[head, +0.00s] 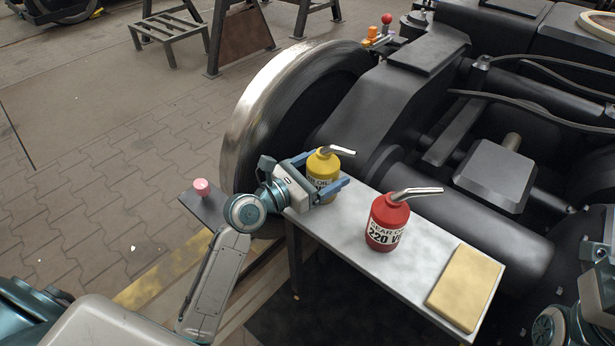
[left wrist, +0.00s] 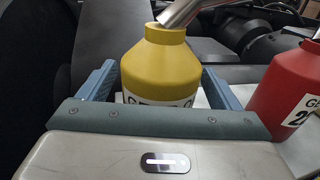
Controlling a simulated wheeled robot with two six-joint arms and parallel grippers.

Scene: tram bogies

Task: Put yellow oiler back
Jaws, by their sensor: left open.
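The yellow oiler (head: 322,168) stands upright on the left part of the light grey shelf (head: 342,232) beside the big wheel. It has a white label and a bent metal spout. My left gripper (head: 328,186) is open, with its blue fingers on either side of the yellow oiler. The left wrist view shows the yellow oiler (left wrist: 155,65) between the two fingers, with a gap visible at each side. Its lower part is hidden behind the gripper's palm. My right arm shows at the lower right edge, but its fingertips cannot be made out.
A red oiler (head: 387,222) stands on the shelf to the right of the yellow one. A tan block (head: 465,287) lies at the shelf's right end. A pink knob (head: 201,187) is at the left. The steel wheel (head: 265,110) and black bogie frame rise behind the shelf.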

